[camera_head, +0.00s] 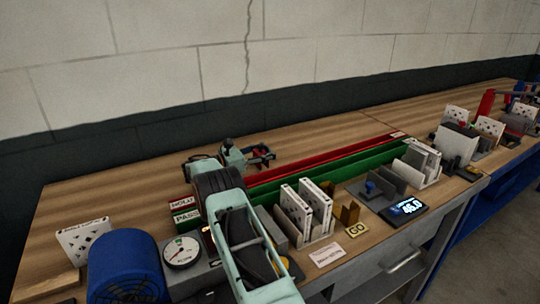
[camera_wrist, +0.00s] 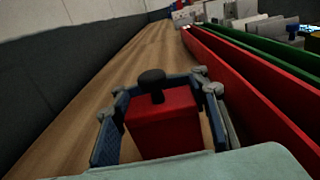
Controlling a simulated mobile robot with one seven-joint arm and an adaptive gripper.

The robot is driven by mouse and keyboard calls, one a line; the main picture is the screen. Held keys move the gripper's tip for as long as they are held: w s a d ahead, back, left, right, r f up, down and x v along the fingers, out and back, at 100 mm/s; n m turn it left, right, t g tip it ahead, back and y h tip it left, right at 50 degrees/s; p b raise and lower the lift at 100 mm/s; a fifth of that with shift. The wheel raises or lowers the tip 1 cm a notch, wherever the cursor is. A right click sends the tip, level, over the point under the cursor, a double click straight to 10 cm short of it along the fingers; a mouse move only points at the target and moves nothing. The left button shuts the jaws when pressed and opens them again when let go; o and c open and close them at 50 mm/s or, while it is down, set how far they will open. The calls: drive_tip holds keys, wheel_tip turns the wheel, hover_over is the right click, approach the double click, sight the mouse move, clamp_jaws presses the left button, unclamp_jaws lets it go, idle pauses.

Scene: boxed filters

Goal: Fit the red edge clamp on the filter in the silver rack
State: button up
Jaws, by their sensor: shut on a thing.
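My gripper (camera_wrist: 160,115) is shut on the red edge clamp (camera_wrist: 164,128), a red block with a black knob on top. In the head view my gripper (camera_head: 262,156) is above the back of the bench, behind the red channel. A light grey rack (camera_head: 318,238) in front of the green channel holds white filters (camera_head: 306,205) upright. Another grey rack (camera_head: 414,176) farther right also holds filters (camera_head: 422,158). I cannot tell which of these is the silver rack. The clamp is apart from both racks.
A red channel (camera_head: 320,160) marked HOLD and a green channel (camera_head: 330,172) marked PASS run along the bench. A blue motor (camera_head: 128,268), a gauge (camera_head: 182,252) and a lit display (camera_head: 405,209) stand near the front. The wood behind the channels is mostly clear.

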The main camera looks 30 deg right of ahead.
drive_tip(key=shift+f, duration=0.8)
drive_tip(key=shift+f+b, duration=0.3)
drive_tip(key=o, duration=1.6)
drive_tip(key=shift+r, duration=0.1)
